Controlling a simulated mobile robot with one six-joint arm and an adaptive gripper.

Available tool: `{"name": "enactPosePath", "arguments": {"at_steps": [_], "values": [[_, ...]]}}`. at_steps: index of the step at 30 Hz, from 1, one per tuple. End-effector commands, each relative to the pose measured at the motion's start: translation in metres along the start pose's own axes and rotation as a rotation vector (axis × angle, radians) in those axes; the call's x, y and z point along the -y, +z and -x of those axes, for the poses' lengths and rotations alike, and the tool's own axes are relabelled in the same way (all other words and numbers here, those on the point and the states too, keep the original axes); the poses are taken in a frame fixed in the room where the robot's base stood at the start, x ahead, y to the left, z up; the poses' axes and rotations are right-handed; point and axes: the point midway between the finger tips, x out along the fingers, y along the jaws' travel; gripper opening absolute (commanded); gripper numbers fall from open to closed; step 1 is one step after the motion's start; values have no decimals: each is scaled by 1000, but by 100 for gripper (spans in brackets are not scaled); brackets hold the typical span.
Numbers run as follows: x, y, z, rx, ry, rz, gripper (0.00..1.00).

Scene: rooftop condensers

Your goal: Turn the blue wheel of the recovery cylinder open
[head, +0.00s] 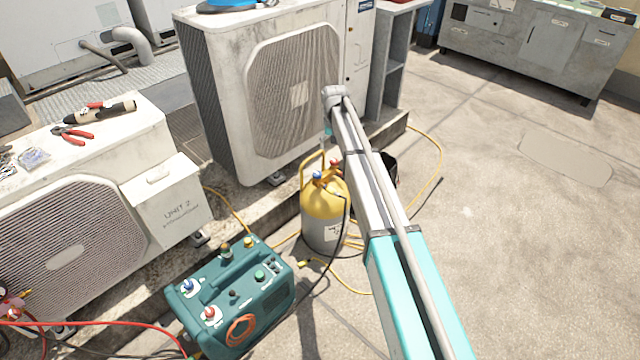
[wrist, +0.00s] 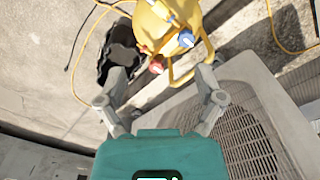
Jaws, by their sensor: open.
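The recovery cylinder (head: 324,209) is yellow on top and grey below, and stands upright on the roof floor. Its blue wheel (head: 317,175) sits on top at the left, near a red wheel (head: 335,163). In the wrist view the blue wheel (wrist: 186,40) lies up and right of the red wheel (wrist: 156,67). My gripper (wrist: 160,72) is open and empty, with the red wheel showing between its fingertips and the blue wheel beyond them. In the head view my arm hides part of the cylinder's right side, and the fingers are hard to make out.
A teal recovery machine (head: 232,295) stands left of the cylinder. A large condenser unit (head: 225,80) stands behind it. A black bucket (wrist: 118,48) is beside the cylinder. Yellow and black hoses lie around its base. The floor at the right is mostly clear.

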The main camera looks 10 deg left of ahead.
Motion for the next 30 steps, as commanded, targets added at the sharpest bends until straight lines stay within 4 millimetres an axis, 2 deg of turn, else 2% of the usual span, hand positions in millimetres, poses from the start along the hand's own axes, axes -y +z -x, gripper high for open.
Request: {"name": "enactPosePath", "arguments": {"at_steps": [1, 3, 9, 14, 30], "values": [[12, -20, -19, 0, 0, 7, 87], [24, -36, -30, 0, 0, 12, 87], [48, -63, -47, 0, 0, 25, 87], [55, -69, -50, 0, 0, 28, 87], [56, -68, -53, 0, 0, 29, 87]]}}
